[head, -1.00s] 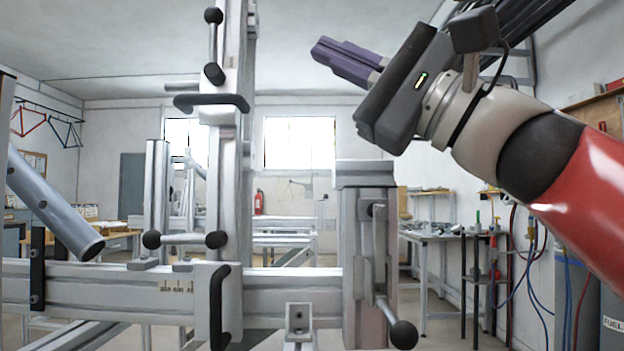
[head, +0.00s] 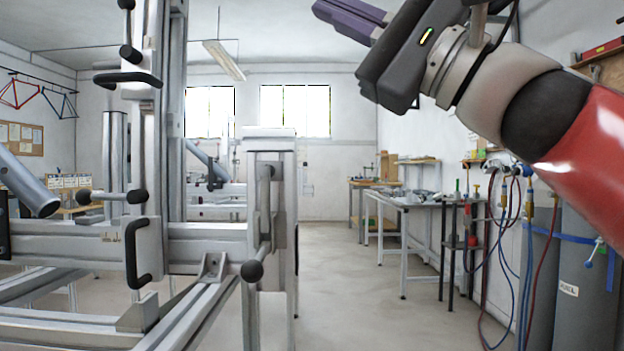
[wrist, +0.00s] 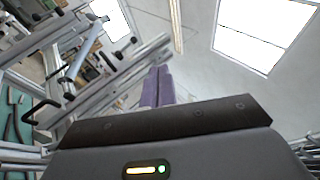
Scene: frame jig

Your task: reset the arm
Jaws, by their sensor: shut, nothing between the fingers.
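My gripper (head: 350,18) is raised at the top right of the head view, its purple fingers pointing up and left. The fingers lie together with nothing between them. In the wrist view the shut fingers (wrist: 157,88) point away toward the wall and ceiling. My red and pale arm comes in from the right edge. The gripper is apart from the metal frame jig (head: 205,235), which stands at the left of the head view.
The jig has black-knobbed handles (head: 253,270) sticking out. A workbench (head: 405,205) stands along the right wall, with hoses (head: 505,270) and grey gas cylinders (head: 585,290) nearer. The floor (head: 350,290) between jig and bench is clear.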

